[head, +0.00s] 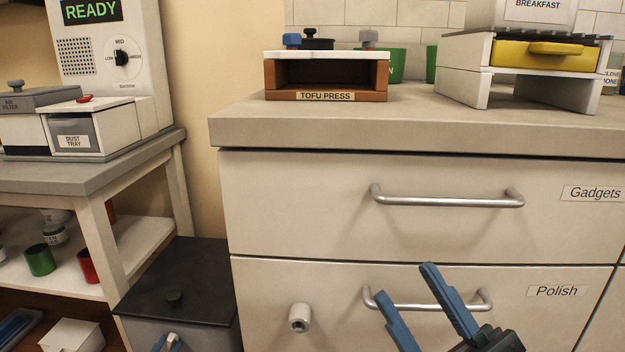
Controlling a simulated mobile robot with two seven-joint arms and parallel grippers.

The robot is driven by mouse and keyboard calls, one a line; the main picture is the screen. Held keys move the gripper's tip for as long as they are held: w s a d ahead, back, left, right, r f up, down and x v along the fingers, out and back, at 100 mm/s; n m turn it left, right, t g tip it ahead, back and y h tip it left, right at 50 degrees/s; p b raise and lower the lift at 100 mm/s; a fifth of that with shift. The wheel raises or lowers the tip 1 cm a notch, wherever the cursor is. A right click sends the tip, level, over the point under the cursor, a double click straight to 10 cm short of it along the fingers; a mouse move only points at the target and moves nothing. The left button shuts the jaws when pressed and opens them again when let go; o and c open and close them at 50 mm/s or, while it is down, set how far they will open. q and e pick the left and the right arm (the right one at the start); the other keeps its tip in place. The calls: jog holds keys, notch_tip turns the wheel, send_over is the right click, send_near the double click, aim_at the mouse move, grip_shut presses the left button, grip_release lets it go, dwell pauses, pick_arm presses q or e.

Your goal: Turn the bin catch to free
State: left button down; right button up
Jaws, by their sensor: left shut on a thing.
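The bin (222,332) is a grey box with a black lid (195,270) and a small black knob on top. It stands on the floor between the shelf unit and the drawer cabinet. My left gripper (168,343) shows only as blue fingertips at the bottom edge, in front of the bin. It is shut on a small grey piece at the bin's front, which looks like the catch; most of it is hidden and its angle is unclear. My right gripper (407,284) has its blue fingers apart and empty, in front of the lower drawer's handle.
The Polish drawer (260,290) and Gadgets drawer (290,180) are shut. A pale round knob (300,317) sticks out right of the bin. The shelf unit's leg (105,245) stands close left of the bin. The space above the lid is clear.

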pick_arm(q)
jog(key=shift+n, duration=1)
jog(key=c, duration=1.4)
grip_release()
jog(key=shift+n, duration=0.3)
jog(key=s+p, duration=0.1)
jog(key=s, duration=0.5)
jog(key=shift+a, duration=0.2)
